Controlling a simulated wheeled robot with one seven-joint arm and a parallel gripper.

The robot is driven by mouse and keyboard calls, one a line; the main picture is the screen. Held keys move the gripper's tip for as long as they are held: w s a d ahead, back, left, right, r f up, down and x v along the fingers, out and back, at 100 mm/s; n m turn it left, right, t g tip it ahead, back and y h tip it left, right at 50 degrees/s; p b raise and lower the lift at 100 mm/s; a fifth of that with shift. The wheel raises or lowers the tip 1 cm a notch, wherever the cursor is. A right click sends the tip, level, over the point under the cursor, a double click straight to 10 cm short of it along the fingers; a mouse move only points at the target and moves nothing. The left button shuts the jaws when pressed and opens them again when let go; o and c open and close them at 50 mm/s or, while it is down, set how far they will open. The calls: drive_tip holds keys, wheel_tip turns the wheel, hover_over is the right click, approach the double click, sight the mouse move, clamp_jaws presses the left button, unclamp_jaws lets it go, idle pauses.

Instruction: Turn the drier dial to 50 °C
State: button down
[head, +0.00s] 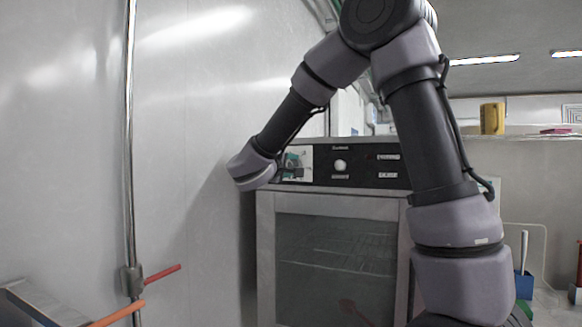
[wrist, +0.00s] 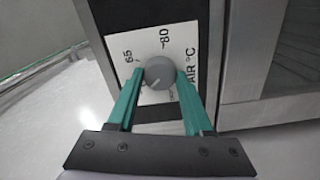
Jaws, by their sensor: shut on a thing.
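The drier (head: 336,204) is a metal cabinet with a glass door and a black control strip on top. Its dial (wrist: 159,70) is a round grey knob with a pale pointer line, on a white scale plate (wrist: 185,38). The marks 65, 80 and "AIR °C" can be read in the tilted wrist view. The line points to the lower left there; the 50 mark cannot be made out. My gripper (wrist: 160,78) is shut on the dial, one teal finger on each side. In the head view my gripper (head: 291,163) is at the strip's left end, and the dial is hidden.
A white round knob (head: 340,165) sits right of the scale plate on the strip. A pale wall (head: 190,110) runs close along the left, with a vertical metal pipe (head: 130,140). Red (head: 163,273) and orange (head: 117,313) handles stick out at the lower left.

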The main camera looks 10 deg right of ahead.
drive_tip(key=shift+f+m, duration=0.1)
drive_tip(key=shift+m, duration=0.4)
drive_tip(key=shift+c, duration=1.5)
unclamp_jaws()
drive_tip(key=shift+s+a, duration=0.1)
drive_tip(key=v, duration=1)
drive_tip(key=shift+s+a, duration=0.2)
drive_tip(key=shift+s, duration=0.05)
drive_tip(key=shift+d, duration=0.1)
